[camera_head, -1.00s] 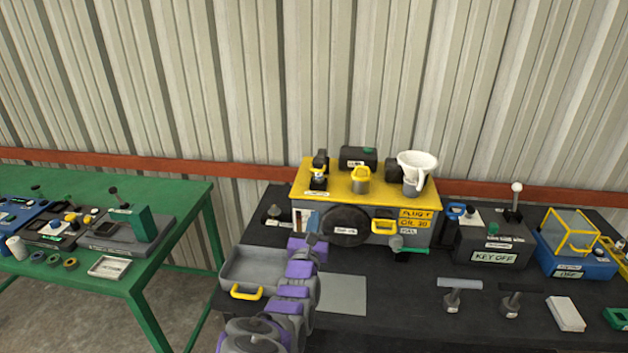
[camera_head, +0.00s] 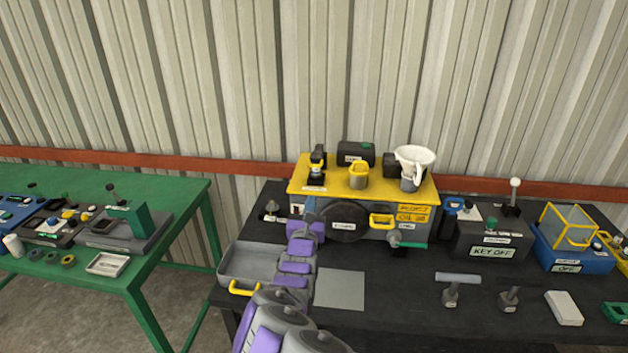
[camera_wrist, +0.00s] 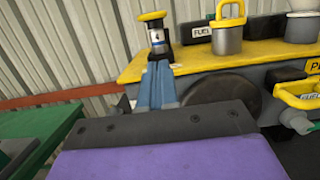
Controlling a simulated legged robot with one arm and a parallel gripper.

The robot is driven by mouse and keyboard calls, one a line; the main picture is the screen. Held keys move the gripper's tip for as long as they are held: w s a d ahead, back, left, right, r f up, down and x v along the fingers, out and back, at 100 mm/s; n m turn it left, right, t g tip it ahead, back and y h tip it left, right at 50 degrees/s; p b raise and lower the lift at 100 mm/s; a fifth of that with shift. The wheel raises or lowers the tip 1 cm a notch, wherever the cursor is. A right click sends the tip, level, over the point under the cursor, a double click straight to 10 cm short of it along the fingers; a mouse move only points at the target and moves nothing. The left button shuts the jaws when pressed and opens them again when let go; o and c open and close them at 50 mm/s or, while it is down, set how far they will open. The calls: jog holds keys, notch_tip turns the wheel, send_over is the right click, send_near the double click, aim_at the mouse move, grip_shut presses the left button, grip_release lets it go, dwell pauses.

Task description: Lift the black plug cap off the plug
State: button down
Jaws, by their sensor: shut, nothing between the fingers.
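My gripper (camera_head: 309,207) is in front of the left end of the yellow-topped engine unit (camera_head: 385,190). In the wrist view its blue-grey fingers (camera_wrist: 157,66) are together, with nothing held between them. A small upright fitting (camera_head: 317,167), with black and yellow parts, stands on the unit's top left corner. In the wrist view this fitting (camera_wrist: 157,36) appears just beyond the fingertips; contact cannot be told. I cannot tell for sure which part is the black plug cap. My arm hides part of the unit's left front.
A yellow-handled canister (camera_head: 358,180) and a white funnel (camera_head: 413,155) stand on the unit. A grey tray (camera_head: 236,268) is left of my arm. A small upright part (camera_head: 271,210) stands left of the unit. The dark bench (camera_head: 400,305) has bare room in front.

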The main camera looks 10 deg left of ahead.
jog(key=w, duration=0.3)
jog(key=w+r, duration=0.1)
jog(key=w, duration=0.1)
jog(key=shift+w+d+b, duration=0.15)
jog(key=shift+d+b, duration=0.05)
jog(key=shift+b, duration=0.2)
jog(key=w+r, duration=0.2)
jog(key=r, duration=0.1)
jog(key=shift+r, duration=0.2)
jog(key=shift+r, duration=0.15)
jog(key=shift+r+g+p, duration=0.3)
jog(key=shift+r+p, duration=0.1)
jog(key=shift+p, duration=0.15)
